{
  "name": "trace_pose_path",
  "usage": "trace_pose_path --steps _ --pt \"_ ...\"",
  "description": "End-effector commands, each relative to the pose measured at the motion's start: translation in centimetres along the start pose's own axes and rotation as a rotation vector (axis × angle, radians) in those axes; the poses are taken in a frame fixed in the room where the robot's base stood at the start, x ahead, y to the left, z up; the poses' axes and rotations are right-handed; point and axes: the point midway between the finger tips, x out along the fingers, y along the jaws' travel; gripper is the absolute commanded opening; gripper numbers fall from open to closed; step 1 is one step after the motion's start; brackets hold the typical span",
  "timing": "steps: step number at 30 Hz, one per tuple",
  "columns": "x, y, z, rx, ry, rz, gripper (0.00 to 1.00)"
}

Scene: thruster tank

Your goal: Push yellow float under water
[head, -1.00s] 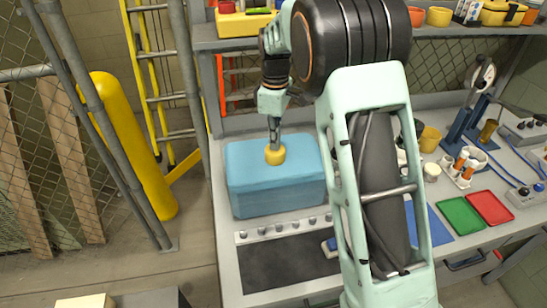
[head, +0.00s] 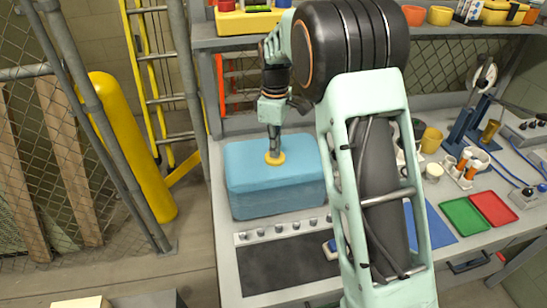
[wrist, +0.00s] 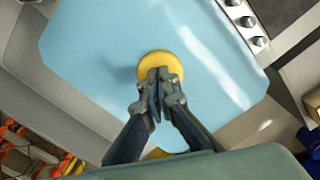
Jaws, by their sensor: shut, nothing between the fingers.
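The yellow float (head: 281,158) is in the blue water tank (head: 277,195) on the workbench. Less of it shows above the water surface than a full ball; only a flat yellow cap is clear of the water. My gripper (head: 274,153) points down with its fingers shut and its tips on the float's top. In the wrist view the float (wrist: 159,61) lies beneath the shut fingertips (wrist: 158,76), near the middle of the tank's water (wrist: 100,50). The fingers hide part of the float.
A dark panel with a row of knobs (head: 283,228) lies in front of the tank. Green (head: 461,216) and red (head: 493,208) trays and several cups are to the right. A shelf (head: 225,32) runs above the bench behind my arm.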

Motion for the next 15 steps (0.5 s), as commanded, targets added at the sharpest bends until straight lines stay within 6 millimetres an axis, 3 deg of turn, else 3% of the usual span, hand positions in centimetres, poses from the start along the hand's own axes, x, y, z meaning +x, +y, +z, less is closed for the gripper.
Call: trace_pose_path --steps 15 --pt "1.7 0.0 0.0 0.000 -0.001 -0.001 0.00"
